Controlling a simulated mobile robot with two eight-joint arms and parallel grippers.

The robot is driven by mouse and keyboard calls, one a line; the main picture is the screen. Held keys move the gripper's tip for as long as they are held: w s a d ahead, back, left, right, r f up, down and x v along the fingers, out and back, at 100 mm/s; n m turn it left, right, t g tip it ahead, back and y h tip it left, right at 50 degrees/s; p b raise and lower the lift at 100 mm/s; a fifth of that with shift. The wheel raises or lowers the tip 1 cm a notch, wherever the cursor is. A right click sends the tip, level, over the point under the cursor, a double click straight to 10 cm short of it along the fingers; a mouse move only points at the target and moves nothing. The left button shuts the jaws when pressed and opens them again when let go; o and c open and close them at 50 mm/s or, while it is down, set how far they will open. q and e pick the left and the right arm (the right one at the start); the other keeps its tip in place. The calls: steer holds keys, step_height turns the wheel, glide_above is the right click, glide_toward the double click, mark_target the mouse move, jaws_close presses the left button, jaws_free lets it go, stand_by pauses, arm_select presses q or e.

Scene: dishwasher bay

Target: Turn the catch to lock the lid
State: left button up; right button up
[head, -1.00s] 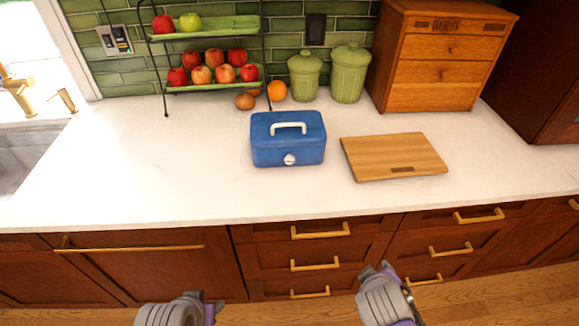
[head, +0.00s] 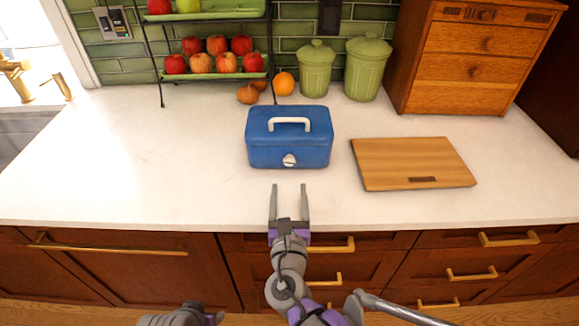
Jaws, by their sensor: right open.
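A blue box (head: 262,152) with a closed lid and a white top handle (head: 289,122) stands upright on the counter. A round white catch (head: 289,160) is on its front face. My right gripper (head: 289,188) is open and empty over the counter's front part, just in front of the box. Its two fingers point at the box and do not touch the catch. Only a part of my left arm (head: 178,318) shows at the bottom edge; its fingertips are not clear.
A wooden cutting board (head: 412,163) lies right of the box. Behind stand two green canisters (head: 316,72), an orange (head: 283,83), a fruit rack (head: 215,76) and a wooden drawer cabinet (head: 470,65). The white counter (head: 150,165) left of the box is clear.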

mark_target(289, 163)
steer(key=w, duration=0.8)
steer(key=shift+w, duration=0.25)
jaws_close()
